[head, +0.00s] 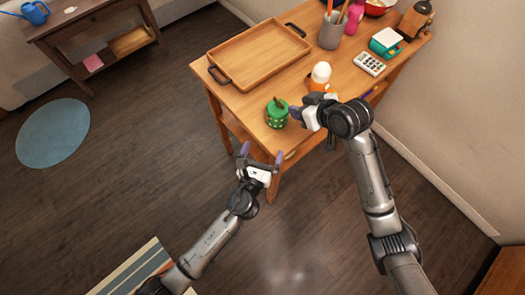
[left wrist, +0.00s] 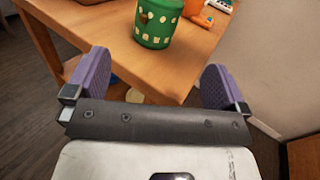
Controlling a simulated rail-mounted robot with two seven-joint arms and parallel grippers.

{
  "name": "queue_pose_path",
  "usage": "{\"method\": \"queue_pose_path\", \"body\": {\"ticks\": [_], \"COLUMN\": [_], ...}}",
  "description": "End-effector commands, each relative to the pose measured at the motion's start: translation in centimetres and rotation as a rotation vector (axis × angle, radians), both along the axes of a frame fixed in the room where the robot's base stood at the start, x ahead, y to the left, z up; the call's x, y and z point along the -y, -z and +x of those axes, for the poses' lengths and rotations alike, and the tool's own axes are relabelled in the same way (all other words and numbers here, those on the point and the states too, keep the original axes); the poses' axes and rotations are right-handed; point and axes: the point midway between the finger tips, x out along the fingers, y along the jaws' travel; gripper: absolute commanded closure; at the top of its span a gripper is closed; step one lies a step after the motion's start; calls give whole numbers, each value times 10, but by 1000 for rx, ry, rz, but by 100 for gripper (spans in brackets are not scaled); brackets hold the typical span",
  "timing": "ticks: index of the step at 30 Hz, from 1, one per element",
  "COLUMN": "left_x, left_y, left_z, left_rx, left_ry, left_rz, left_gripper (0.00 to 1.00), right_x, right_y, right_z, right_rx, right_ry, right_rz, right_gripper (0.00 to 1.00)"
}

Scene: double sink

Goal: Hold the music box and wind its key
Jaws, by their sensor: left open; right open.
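A green, round box with pale dots (head: 277,115), which I take to be the music box, stands near the table's front corner. Something brown sticks up at its top in the head view. In the left wrist view the box (left wrist: 158,26) is cut off by the top edge, and a small brownish part shows on its side. My left gripper (head: 262,155) is open and empty, in front of and below the table edge, apart from the box. My right gripper (head: 297,115) is open just right of the box; its arm partly hides its fingers, and I cannot tell whether it touches the box.
The wooden table (head: 236,100) holds a tray (head: 260,52) at the back left. An orange-and-white object (head: 320,74) stands behind my right gripper. A grey cup (head: 331,32), a calculator (head: 369,64) and a teal-and-white item (head: 385,41) stand further back.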

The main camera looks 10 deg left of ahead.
Motion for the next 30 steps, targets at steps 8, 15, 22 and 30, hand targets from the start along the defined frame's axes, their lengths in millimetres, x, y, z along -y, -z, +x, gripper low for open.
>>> {"method": "queue_pose_path", "body": {"ticks": [8,15,22,30], "left_x": [2,11,20,26], "left_y": [0,-1,-1,0], "left_z": [11,50,89,121], "left_rx": [18,19,19,18], "left_ry": [-2,-3,-4,-4], "left_rz": [81,80,79,80], "left_gripper": [0,0,0,0], "right_x": [0,0,0,0], "right_y": [0,0,0,0], "right_z": [0,0,0,0], "right_rx": [0,0,0,0], "right_ry": [0,0,0,0], "right_rz": [0,0,0,0], "right_gripper": [57,57,57,57]}}
